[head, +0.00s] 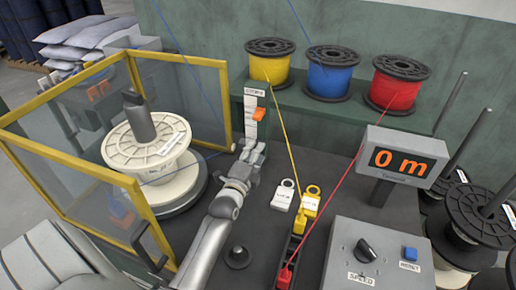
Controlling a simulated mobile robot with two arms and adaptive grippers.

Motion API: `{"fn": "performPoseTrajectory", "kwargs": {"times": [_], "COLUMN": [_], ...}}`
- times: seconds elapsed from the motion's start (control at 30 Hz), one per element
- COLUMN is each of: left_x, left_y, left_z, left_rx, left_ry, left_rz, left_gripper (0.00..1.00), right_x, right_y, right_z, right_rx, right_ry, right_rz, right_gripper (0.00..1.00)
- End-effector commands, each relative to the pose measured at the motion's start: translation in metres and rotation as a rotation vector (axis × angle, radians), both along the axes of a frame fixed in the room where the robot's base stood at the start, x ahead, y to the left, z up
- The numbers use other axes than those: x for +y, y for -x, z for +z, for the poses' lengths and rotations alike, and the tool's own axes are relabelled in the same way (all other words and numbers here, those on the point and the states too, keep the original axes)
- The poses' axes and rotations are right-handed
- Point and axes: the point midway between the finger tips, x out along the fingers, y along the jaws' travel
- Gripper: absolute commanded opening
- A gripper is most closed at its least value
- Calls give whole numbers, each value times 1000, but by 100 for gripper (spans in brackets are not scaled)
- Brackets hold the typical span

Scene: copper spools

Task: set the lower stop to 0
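A narrow upright post with a white scale (250,132) stands in the middle of the bench, with a small label at its top. An orange stop (259,114) sits on the upper part of the scale. My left gripper (248,158) is at the lower end of the scale, its fingers up against or very near the post. It covers that lower part, so I cannot make out the lower stop. The fingers are too small to tell open from shut. My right gripper is not in view.
A large cream spool (118,152) stands behind a yellow-framed clear guard (75,192) at left. Yellow (270,68), blue (331,77) and red (394,92) wire spools line the back shelf. A display (402,160) reads 0 m. Taut wires cross the bench. A control box (382,262) stands front right.

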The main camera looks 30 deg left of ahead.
Motion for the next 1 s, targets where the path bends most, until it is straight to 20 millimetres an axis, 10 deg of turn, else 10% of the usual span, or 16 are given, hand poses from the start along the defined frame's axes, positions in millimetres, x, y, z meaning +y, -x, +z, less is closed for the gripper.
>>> {"fn": "performPoseTrajectory", "kwargs": {"times": [0.57,1.0], "left_x": [7,7], "left_y": [-30,-29], "left_z": [0,0], "left_rx": [0,0], "left_ry": [0,0], "left_rz": [0,0], "left_gripper": [36,0], "right_x": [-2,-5], "right_y": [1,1], "right_z": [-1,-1], "right_rx": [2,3], "right_ry": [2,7], "right_rz": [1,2], "right_gripper": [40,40]}}
